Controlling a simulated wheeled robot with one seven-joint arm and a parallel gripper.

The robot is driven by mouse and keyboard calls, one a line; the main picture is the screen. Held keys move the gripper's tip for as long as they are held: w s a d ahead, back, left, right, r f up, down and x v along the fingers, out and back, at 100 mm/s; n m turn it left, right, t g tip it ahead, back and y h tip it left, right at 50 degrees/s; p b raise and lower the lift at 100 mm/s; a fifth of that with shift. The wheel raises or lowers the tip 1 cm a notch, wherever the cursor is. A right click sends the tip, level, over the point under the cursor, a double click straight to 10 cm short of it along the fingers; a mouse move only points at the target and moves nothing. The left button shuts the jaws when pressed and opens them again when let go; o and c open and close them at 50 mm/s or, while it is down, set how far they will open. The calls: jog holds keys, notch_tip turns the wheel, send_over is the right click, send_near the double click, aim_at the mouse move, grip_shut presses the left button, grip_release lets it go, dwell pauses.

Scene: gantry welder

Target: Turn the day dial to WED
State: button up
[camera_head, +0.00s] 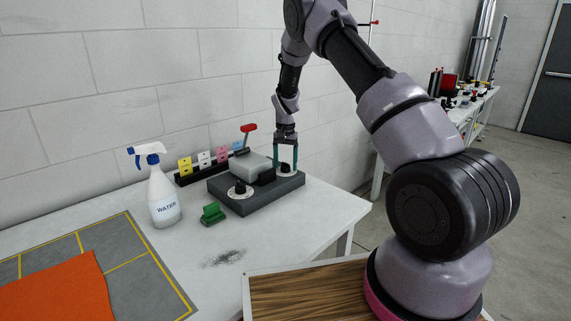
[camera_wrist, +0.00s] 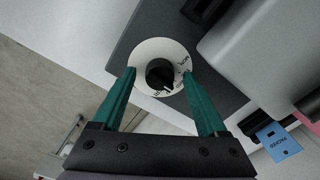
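The day dial is a black knob (camera_wrist: 160,74) on a white disc (camera_wrist: 150,50) with small lettering; a label at the disc's right looks like MON, the others are too small to read. A white mark on the knob points toward the lower right of the wrist picture. In the head view the dial's disc (camera_head: 286,175) sits at the right end of a dark grey base (camera_head: 262,197). My gripper (camera_wrist: 158,73) is open, its green fingers on either side of the knob with gaps visible. It points down over the dial in the head view (camera_head: 286,167).
A second dial (camera_head: 241,190) sits at the base's front left. A light grey housing (camera_head: 245,165) and a red-handled lever (camera_head: 248,128) stand beside my gripper. Coloured cards (camera_head: 204,159) stand behind. A green block (camera_head: 212,214) and a spray bottle (camera_head: 163,198) are to the left.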

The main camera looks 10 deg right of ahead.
notch_tip(320, 180, up, 11)
dwell(0.6)
jog(key=shift+f, duration=0.1)
jog(key=s+d+r+t+y, duration=0.1)
jog(key=s+d+r+t, duration=0.1)
jog(key=s+r, duration=0.75)
jog(key=s+d+r+t+y, duration=0.1)
jog(key=s+d+r, duration=0.2)
jog(key=s+r, duration=0.7)
jog(key=s+r+t, duration=0.2)
jog(key=s+r, duration=0.1)
jog(key=s, duration=0.7)
jog(key=s+d+r+n+t, duration=0.1)
jog(key=s+r, duration=0.3)
jog(key=s, duration=0.5)
jog(key=shift+s+r+t, duration=0.3)
jog(key=shift+s+t, duration=0.05)
jog(key=shift+t, duration=0.25)
